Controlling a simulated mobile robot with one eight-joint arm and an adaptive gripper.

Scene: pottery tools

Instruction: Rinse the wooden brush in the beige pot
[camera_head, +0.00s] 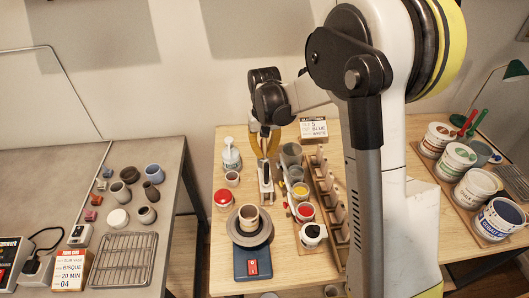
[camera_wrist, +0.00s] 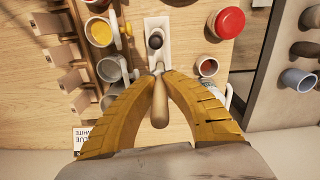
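My gripper (camera_wrist: 160,77) has its two yellow fingers drawn together at the tips around the wooden brush (camera_wrist: 159,106). The brush's rounded handle points back toward the palm, and its far end is hidden at the fingertips. In the head view my gripper (camera_head: 265,157) points down over the white stand (camera_head: 266,190) on the wooden table; I cannot tell whether the brush touches it.
Grey pots (camera_head: 290,152), a yellow glaze pot (camera_head: 300,190) and a red glaze pot (camera_head: 305,211) line the right side. A wooden rack (camera_head: 333,211) stands beyond them. A red-lidded jar (camera_head: 223,197) and white bottle (camera_head: 231,154) are on the left.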

